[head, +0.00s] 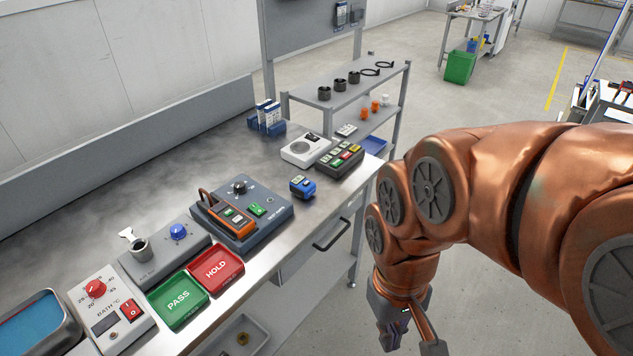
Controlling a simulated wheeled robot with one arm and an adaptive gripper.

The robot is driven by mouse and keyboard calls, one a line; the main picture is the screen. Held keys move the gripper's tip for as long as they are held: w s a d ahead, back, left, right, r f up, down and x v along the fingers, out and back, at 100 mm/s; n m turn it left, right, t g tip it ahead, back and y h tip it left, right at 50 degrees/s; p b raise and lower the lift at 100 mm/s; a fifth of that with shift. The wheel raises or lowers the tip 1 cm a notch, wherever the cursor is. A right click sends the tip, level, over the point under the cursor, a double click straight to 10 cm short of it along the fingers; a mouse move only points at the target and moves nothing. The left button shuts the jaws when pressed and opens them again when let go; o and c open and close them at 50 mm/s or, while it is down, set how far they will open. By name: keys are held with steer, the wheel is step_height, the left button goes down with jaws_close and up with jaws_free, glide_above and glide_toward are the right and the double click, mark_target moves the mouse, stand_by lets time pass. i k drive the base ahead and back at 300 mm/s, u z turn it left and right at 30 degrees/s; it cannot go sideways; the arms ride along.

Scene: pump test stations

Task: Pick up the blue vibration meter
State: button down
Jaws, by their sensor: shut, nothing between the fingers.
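A small blue device with a dark face, which looks like the blue vibration meter (302,187), lies on the steel bench top near its front edge. It is right of the dark grey test unit and left of the button box. My gripper (392,325) hangs in front of the bench, low and to the right of the meter, well apart from it. It is shut and empty. Its lower end is close to the picture's bottom edge and its fingertips are hard to make out.
An orange meter (233,217) rests on the test unit (270,212). A red HOLD tray (216,269) and green PASS tray (179,299) lie nearer. A button box (340,157) and white device (302,150) stand beyond. Bench top (325,194) around the meter is clear.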

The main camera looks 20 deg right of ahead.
mark_target(303, 188)
steer(key=u, duration=2.35)
steer(key=k, duration=0.9)
steer(key=z, duration=0.5)
